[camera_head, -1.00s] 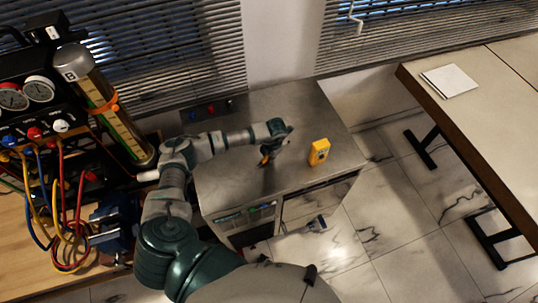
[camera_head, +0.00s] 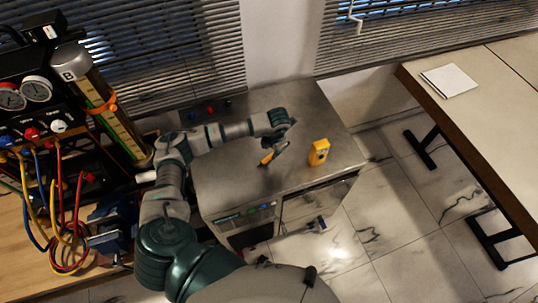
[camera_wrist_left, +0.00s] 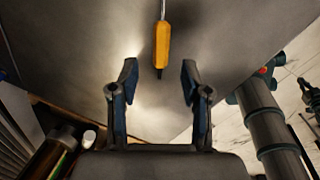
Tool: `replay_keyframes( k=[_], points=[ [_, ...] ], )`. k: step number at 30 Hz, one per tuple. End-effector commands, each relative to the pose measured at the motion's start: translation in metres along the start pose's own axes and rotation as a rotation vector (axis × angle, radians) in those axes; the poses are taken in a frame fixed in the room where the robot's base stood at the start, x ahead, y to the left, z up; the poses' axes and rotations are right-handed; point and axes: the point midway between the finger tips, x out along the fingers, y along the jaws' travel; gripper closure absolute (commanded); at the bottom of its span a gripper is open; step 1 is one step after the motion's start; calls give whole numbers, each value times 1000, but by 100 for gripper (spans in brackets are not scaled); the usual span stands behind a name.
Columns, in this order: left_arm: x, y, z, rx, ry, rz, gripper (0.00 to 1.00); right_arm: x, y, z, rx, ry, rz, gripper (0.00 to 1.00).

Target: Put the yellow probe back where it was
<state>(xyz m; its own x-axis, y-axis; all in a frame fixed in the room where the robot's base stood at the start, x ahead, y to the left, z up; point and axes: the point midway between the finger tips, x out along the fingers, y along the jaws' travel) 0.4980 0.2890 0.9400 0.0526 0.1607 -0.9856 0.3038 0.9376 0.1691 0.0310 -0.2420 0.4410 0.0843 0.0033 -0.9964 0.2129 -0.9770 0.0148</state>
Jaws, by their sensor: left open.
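The yellow probe (camera_head: 267,158) lies on the grey metal cabinet top (camera_head: 236,171), partly covered by my left gripper in the head view. In the left wrist view the probe (camera_wrist_left: 161,47) shows a yellow handle, a thin metal shaft running to the top edge and a dark handle end. My left gripper (camera_wrist_left: 159,80) is open and empty. The dark handle end lies just beyond the gap between its fingertips, roughly centred. The left gripper (camera_head: 281,143) also shows over the cabinet top in the head view.
A yellow boxy device (camera_head: 319,152) stands upright on the cabinet top, right of the probe. At the left is a bench with gauges (camera_head: 37,88), coloured cables (camera_head: 62,215) and a tall cylinder marked B (camera_head: 105,108). A table (camera_head: 490,110) stands at the right.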

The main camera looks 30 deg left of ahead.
Motion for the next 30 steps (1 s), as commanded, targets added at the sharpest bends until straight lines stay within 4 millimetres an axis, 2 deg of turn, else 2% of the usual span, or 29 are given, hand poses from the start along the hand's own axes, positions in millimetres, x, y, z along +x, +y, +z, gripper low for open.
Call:
replay_keyframes(
  k=[4,10,27,30],
  points=[
    [-30,0,1,2,-4,0,53,5,0,1,0,0,0,100],
    [-53,0,0,1,-1,-1,53,7,0,1,0,-1,0,100],
    [-56,0,0,1,0,0,53,7,0,1,0,-1,0,100],
    [-54,-10,2,15,-12,-33,53,7,0,1,0,-1,0,100]
  ],
)
